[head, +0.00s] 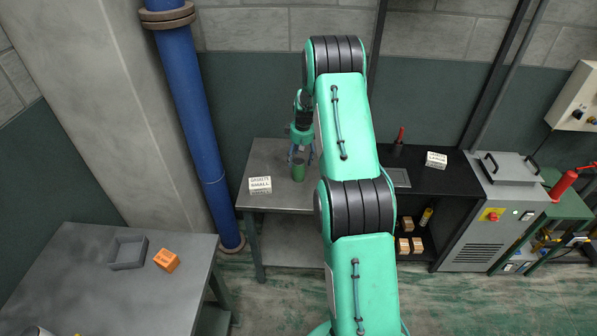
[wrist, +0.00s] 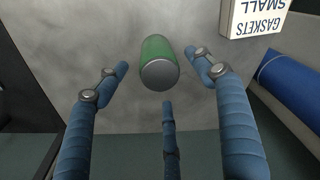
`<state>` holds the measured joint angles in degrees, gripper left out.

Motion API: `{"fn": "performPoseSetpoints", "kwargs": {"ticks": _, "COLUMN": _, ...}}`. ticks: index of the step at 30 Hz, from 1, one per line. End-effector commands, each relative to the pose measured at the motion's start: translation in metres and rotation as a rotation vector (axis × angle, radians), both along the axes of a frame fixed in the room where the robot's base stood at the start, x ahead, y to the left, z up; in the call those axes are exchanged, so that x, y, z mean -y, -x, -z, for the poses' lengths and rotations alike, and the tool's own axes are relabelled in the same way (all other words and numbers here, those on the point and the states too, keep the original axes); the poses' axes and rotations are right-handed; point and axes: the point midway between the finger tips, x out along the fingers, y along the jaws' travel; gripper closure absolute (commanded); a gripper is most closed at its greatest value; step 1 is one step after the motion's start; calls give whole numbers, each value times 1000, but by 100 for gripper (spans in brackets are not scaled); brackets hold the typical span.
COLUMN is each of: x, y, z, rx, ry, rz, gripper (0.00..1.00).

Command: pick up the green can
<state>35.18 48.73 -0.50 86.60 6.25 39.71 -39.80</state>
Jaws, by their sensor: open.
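The green can (head: 298,172) stands on the grey metal table (head: 268,155) in the head view. In the wrist view the green can (wrist: 159,62) shows its grey round end, just beyond my fingertips and between the two side fingers. My gripper (head: 301,158) is above the can and pointing down at it. In the wrist view my gripper (wrist: 160,75) has its blue fingers spread wide, with a third finger below the can. The fingers look apart from the can, and nothing is held.
A white box labelled gaskets (head: 260,185) stands left of the can, near the front edge. A blue pipe (head: 193,110) rises left of the table. A nearer table (head: 90,270) holds a grey tray (head: 128,252) and an orange block (head: 166,260). A black shelf unit (head: 440,182) stands right.

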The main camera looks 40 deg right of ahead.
Motion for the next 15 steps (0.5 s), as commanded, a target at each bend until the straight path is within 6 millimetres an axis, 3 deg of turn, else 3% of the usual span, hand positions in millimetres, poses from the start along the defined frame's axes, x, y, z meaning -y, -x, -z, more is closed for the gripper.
{"fn": "performPoseSetpoints", "kwargs": {"ticks": 6, "x": 0, "y": -4, "z": 29, "rx": 0, "ry": 0, "rz": 0, "gripper": 32}}
{"fn": "performPoseSetpoints", "kwargs": {"ticks": 15, "x": 0, "y": -5, "z": 40, "rx": 1, "ry": 1, "rz": 0, "gripper": 32}}
